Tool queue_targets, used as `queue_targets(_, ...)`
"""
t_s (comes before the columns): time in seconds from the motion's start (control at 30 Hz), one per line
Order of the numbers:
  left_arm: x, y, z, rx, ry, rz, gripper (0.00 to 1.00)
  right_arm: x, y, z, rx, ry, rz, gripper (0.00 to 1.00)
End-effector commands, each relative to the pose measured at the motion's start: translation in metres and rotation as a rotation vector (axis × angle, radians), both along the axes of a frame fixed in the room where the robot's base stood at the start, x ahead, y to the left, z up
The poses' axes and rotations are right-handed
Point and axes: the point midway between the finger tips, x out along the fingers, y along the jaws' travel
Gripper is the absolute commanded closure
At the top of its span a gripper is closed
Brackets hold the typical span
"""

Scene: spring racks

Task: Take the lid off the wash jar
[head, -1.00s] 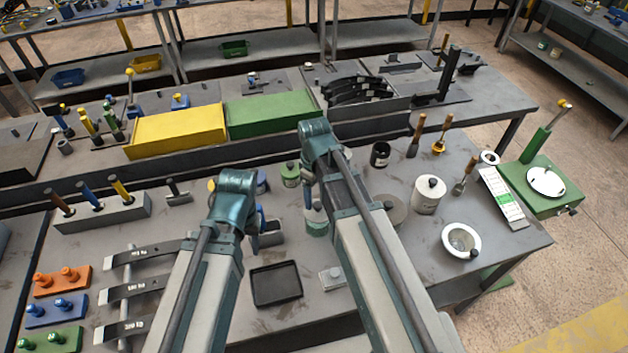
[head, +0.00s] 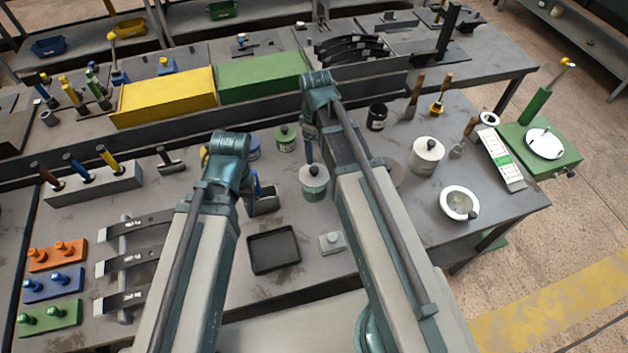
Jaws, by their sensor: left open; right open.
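Several lidded jars stand on the bench, and no readable label tells which is the wash jar. A pale jar with a green band (head: 315,194) has a grey lid (head: 313,175) with a dark knob, seated on top. It stands just below and beside my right gripper (head: 308,150). A larger white jar (head: 425,165) with a dark-knobbed lid stands further right. A small green lidded jar (head: 285,145) stands behind. My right gripper is open and empty, partly hidden by its arm. My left gripper (head: 243,190) is open, its fingers mostly hidden behind its wrist.
A dark holder (head: 265,205) stands beside the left gripper. A black tray (head: 273,250) and a small grey block (head: 332,243) lie in front. A white bowl (head: 459,203) is at the right. Yellow (head: 165,97) and green (head: 260,77) boxes stand behind.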

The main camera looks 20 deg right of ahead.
Motion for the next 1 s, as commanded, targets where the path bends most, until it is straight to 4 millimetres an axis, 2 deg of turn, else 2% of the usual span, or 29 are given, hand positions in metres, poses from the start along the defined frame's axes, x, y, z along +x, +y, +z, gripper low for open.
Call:
queue_targets(0.03, 0.000, 0.000, -0.015, 0.000, 0.000, -0.002, 0.50, 0.000, 0.000, -0.015, 0.000, 0.000, 0.000, 0.26)
queue_targets(0.13, 0.000, 0.000, -0.028, 0.001, 0.000, -0.005, 0.50, 0.000, 0.000, -0.028, 0.000, 0.000, 0.000, 0.26)
queue_targets(0.23, 0.000, 0.000, -0.035, 0.001, 0.001, -0.008, 0.50, 0.000, 0.000, -0.035, 0.000, 0.000, 0.000, 0.26)
queue_targets(0.57, 0.000, 0.000, -0.039, 0.002, 0.000, -0.009, 0.50, 0.001, 0.001, -0.039, 0.000, 0.000, 0.000, 0.26)
queue_targets(1.0, 0.000, 0.000, -0.087, 0.002, 0.000, -0.010, 0.50, 0.003, 0.004, -0.087, 0.000, 0.000, 0.000, 0.26)
